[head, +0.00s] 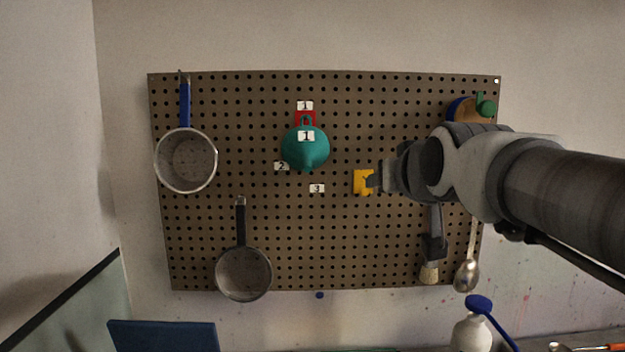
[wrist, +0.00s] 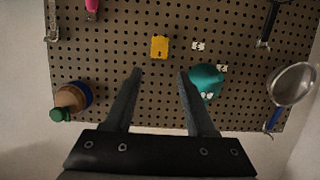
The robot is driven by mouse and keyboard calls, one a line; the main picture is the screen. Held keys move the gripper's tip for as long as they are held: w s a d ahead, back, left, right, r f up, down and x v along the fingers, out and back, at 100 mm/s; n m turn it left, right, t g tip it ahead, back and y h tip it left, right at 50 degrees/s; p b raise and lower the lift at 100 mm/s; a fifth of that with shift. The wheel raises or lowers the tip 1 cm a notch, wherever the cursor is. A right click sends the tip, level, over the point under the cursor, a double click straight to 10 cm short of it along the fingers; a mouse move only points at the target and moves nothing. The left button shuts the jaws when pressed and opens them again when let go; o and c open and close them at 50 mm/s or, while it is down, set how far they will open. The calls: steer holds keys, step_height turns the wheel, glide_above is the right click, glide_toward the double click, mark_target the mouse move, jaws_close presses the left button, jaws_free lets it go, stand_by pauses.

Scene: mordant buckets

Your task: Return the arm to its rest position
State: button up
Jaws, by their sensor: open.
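My gripper (head: 376,181) is raised in front of the brown pegboard (head: 340,250), at the end of my arm, which comes in from the right. In the wrist view my gripper (wrist: 160,74) has its two fingers well apart, with only pegboard seen between them. A yellow piece (head: 361,183) on the board shows just left of the fingertips in the head view. In the wrist view the yellow piece (wrist: 159,46) lies beyond the gap between the fingers. A teal funnel (head: 306,150) hangs on the board; in the wrist view it (wrist: 207,80) shows partly behind the right finger.
A brush (head: 429,272), a spoon (head: 467,275) and a blue-banded round item (head: 462,110) hang near my arm. A white bottle (head: 471,334) with a blue top stands below. Small number labels (head: 317,188) mark the board.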

steer(key=s+f+g, duration=0.8)
steer(key=s+f, duration=1.3)
steer(key=f, duration=0.3)
steer(key=shift+s+g, duration=0.2)
steer(key=shift+g, duration=0.2)
